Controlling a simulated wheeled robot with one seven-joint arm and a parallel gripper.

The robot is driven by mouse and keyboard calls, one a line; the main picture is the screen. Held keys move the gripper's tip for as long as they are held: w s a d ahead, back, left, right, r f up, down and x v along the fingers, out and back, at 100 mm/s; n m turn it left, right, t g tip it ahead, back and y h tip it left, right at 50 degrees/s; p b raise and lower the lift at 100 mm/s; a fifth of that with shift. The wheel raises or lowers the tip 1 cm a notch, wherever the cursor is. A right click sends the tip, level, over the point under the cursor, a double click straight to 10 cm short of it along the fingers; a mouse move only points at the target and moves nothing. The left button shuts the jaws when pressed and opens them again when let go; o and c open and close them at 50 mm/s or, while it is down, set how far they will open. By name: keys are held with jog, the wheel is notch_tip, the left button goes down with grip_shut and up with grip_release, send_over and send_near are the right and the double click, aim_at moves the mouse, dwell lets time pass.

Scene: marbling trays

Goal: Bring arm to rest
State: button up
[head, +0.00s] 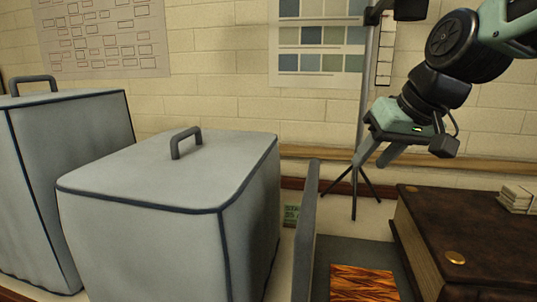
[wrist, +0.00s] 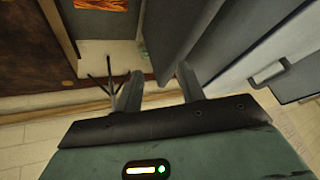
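My gripper (head: 378,158) is raised in the air at the upper right of the head view, in front of the brick wall. It is above the level of the brown box and the grey tray. In the wrist view my gripper (wrist: 157,85) shows its two fingers apart, with nothing between them. It is open and empty. My arm comes in from the top right corner of the head view.
Two grey covered boxes with handles, a nearer one (head: 150,180) and a taller one (head: 70,140), stand left. A tripod stand (head: 354,190) is behind.

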jog(key=s+a+f+n+g+h, duration=0.1)
jog(key=s+a+f+n+g, duration=0.1)
jog(key=s+f, duration=0.7)
jog(key=s+a+f+n+g+h, duration=0.1)
jog(key=s+a+f+n+g, duration=0.1)
jog(key=s+f, duration=0.7)
jog(key=s+n+g, duration=0.1)
jog(key=s, duration=0.4)
jog(key=shift+s+a+g+h, duration=0.3)
jog(key=shift+s+a+g, duration=0.05)
jog(key=shift+s+g, duration=0.05)
